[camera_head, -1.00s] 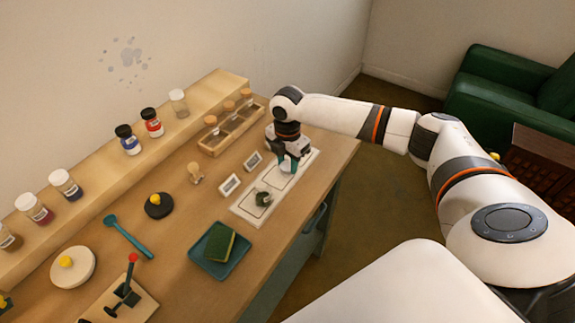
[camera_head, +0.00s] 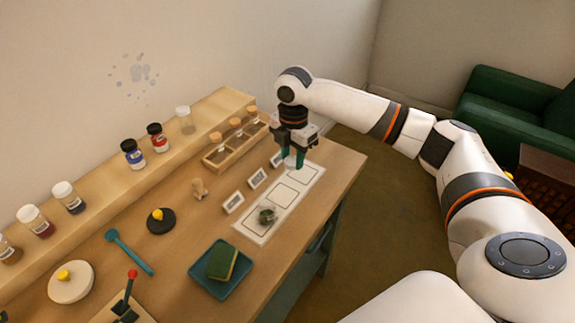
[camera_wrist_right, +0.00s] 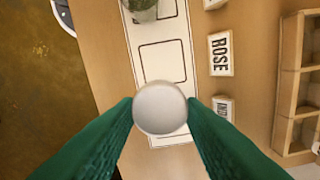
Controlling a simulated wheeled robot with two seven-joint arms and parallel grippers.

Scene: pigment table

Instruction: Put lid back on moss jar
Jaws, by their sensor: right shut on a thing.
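The moss jar (camera_head: 266,215) is a small glass jar with dark green in it, on the near square of the white mat (camera_head: 243,236). In the right wrist view the jar (camera_wrist_right: 143,12) is cut by the top edge. My right gripper (camera_head: 293,160) is shut on a round white lid-like piece (camera_wrist_right: 160,107), seen from above between the green fingertips, at the far end of the mat. Its underside is hidden, so I cannot tell whether it touches the mat. My left gripper is not in view.
Small name cards, one reading ROSE (camera_wrist_right: 221,54), stand along the mat. A wooden rack (camera_head: 238,140) is behind them. A teal tray with a sponge (camera_head: 222,263) lies nearer. Lidded jars, such as the red one (camera_head: 158,138), line the shelf. The mat's middle square is clear.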

